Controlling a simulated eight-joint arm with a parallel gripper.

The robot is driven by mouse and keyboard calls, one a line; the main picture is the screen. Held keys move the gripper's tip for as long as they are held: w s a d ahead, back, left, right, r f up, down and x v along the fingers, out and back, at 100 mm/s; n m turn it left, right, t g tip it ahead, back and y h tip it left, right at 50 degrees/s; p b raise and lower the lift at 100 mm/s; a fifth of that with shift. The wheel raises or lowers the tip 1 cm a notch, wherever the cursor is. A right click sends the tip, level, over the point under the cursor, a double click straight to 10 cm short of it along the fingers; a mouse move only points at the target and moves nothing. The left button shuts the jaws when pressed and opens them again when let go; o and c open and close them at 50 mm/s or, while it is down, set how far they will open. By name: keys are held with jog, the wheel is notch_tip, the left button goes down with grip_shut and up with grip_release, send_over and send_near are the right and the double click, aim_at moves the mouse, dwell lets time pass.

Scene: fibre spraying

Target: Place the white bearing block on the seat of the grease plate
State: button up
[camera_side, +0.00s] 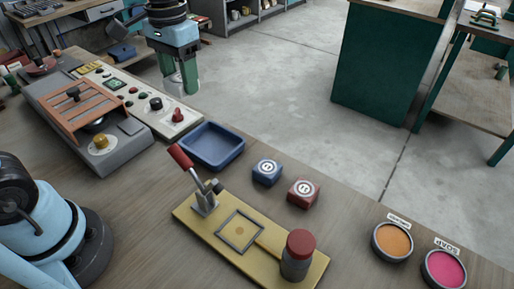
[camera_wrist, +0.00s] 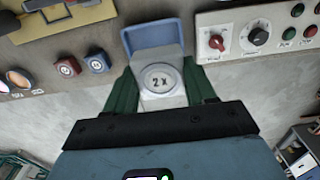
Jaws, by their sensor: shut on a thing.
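My gripper (camera_side: 181,88) hangs beyond the far table edge in the side view, its green fingers pointing down. In the wrist view my gripper (camera_wrist: 158,88) is shut on the white bearing block (camera_wrist: 161,103), which has a round face marked "2 x". The block is not clear between the fingers in the side view. The yellow grease plate (camera_side: 190,217) lies at the front of the table. Its square-framed seat (camera_side: 240,231) is empty, with an orange spot inside. A red-handled clamp (camera_side: 205,195) and a red-capped grey cylinder (camera_side: 297,256) stand on the plate.
A blue tray (camera_side: 212,160) sits between my gripper and the plate. A blue block (camera_side: 267,182) and a red block (camera_side: 303,203) stand behind the plate. Orange (camera_side: 392,254) and pink (camera_side: 444,281) dishes are right. A control panel (camera_side: 150,123) is left.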

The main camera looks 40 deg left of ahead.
notch_tip(320, 180, up, 4)
jog(key=shift+r, duration=0.15)
jog(key=s+d, duration=0.2)
jog(key=s+d+r, duration=0.1)
jog(key=s, duration=0.1)
jog(key=shift+s+d, duration=0.1)
jog(key=shift+d, duration=0.25)
jog(key=s+d, duration=0.1)
jog(key=s, duration=0.1)
jog(key=s+d, duration=0.1)
jog(key=s, duration=0.1)
jog(key=s+d, duration=0.1)
jog(key=s, duration=0.1)
jog(key=shift+s+d+r, duration=0.15)
jog(key=shift+d, duration=0.15)
send_over(162, 227)
jog(key=shift+f, duration=0.6)
notch_tip(162, 227, down, 13)
jog(key=shift+f, duration=4.8)
jog(key=shift+f, duration=0.15)
jog(key=o, duration=1.2)
jog(key=shift+o, duration=0.2)
